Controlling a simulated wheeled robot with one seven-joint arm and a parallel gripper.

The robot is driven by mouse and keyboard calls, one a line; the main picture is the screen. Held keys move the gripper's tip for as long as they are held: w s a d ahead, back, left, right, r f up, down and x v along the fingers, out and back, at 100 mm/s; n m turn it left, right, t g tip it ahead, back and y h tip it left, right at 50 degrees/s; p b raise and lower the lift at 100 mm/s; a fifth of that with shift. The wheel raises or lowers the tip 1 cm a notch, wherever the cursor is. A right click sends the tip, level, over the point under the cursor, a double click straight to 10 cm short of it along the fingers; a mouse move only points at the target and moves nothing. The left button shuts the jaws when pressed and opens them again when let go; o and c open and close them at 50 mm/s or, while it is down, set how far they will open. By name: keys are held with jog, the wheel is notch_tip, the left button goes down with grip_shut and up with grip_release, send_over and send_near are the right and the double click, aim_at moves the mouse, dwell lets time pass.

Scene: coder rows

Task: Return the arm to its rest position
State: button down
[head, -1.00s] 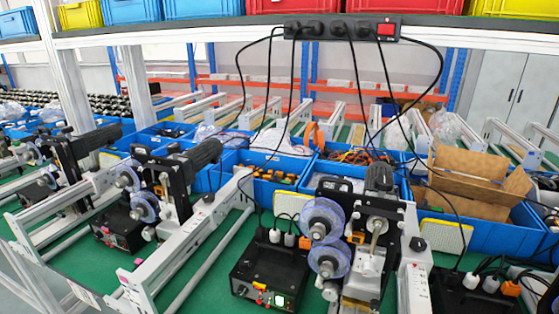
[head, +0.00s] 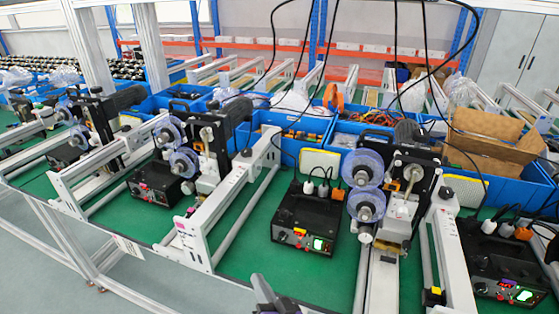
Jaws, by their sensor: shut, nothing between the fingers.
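My gripper (head: 268,296) shows only in part at the bottom edge of the head view, right of centre-left. It is a small dark grey shape in front of the bench's front edge. Its fingers are together with nothing seen between them. The rest of my arm is below the picture. My gripper is apart from the machines on the bench.
A green bench (head: 250,240) carries coder machines with purple reels (head: 366,186), black control boxes (head: 306,217) and white rail frames (head: 205,225). Blue bins (head: 300,140) and a cardboard box (head: 487,140) stand behind. Grey floor (head: 60,280) is clear at lower left.

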jog(key=s+d+r+h, duration=0.2)
jog(key=s+d, duration=0.6)
jog(key=s, duration=0.4)
jog(key=s+d+r+n+h+b, duration=0.1)
jog(key=s+d+r+h, duration=0.1)
jog(key=s+d, duration=0.6)
jog(key=s+d+r+h, duration=0.3)
jog(key=s+d, duration=0.5)
jog(key=s, duration=1)
jog(key=shift+s+d+r+n, duration=0.2)
jog(key=shift+d+r+n, duration=0.2)
